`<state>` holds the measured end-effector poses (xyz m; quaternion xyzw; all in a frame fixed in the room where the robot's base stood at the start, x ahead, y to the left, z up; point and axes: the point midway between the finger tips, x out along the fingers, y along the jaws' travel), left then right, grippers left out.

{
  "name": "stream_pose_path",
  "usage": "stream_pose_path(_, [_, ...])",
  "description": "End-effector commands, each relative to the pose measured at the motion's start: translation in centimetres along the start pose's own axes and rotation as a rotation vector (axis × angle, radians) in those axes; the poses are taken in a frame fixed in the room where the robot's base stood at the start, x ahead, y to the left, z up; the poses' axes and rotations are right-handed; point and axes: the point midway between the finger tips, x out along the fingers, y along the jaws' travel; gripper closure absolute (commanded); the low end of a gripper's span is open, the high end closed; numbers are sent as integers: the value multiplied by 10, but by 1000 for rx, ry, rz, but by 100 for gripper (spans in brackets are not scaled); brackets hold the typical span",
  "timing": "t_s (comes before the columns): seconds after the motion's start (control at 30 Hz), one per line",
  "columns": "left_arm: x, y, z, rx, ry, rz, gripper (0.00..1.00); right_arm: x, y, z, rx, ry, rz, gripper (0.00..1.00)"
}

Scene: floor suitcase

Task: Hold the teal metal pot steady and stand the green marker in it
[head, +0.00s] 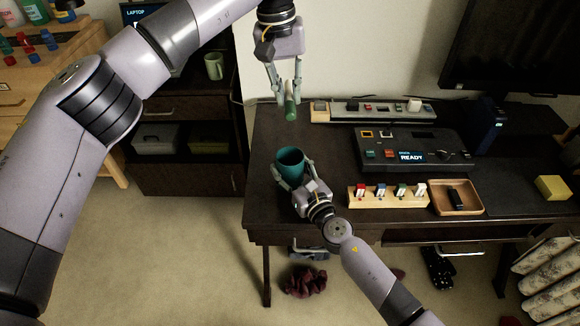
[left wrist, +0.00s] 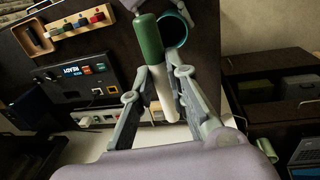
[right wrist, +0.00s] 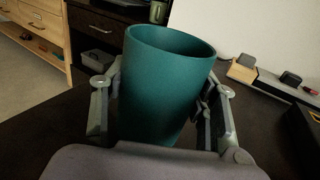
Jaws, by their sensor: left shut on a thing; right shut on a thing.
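The teal metal pot (head: 290,163) stands upright on the dark desk near its left end. My right gripper (head: 290,184) is shut around the pot from the front; the right wrist view shows a finger on each side of the pot (right wrist: 165,85). The green marker (head: 290,108) hangs in my left gripper (head: 287,92), above the pot and apart from it. In the left wrist view the marker (left wrist: 149,40) has a green end pointing toward the pot and a white body between the fingers. The pot's open mouth (left wrist: 174,28) shows just right of the marker's green end there.
A wooden block with several small coloured pieces (head: 388,196) and a wooden tray (head: 456,198) lie right of the pot. A control box reading READY (head: 413,150) and a power strip (head: 375,111) are behind. A yellow block (head: 551,188) lies far right.

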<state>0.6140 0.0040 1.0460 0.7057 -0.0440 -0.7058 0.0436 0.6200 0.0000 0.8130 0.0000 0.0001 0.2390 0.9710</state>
Motion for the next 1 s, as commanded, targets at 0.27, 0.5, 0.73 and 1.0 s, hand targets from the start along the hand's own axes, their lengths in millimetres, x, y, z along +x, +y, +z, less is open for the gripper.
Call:
stream_pose_path(0.27, [18,-2,0,0,-1,-1,99,0,0,0,0,0,0,77])
stream_pose_path(0.5, [34,-4,0,0,-1,-1,99,0,0,0,0,0,0,77])
stream_pose_path(0.73, [50,-7,0,0,-1,-1,99,0,0,0,0,0,0,77])
stream_pose_path(1.0, [69,-9,0,-1,-1,-1,99,0,0,0,0,0,0,77])
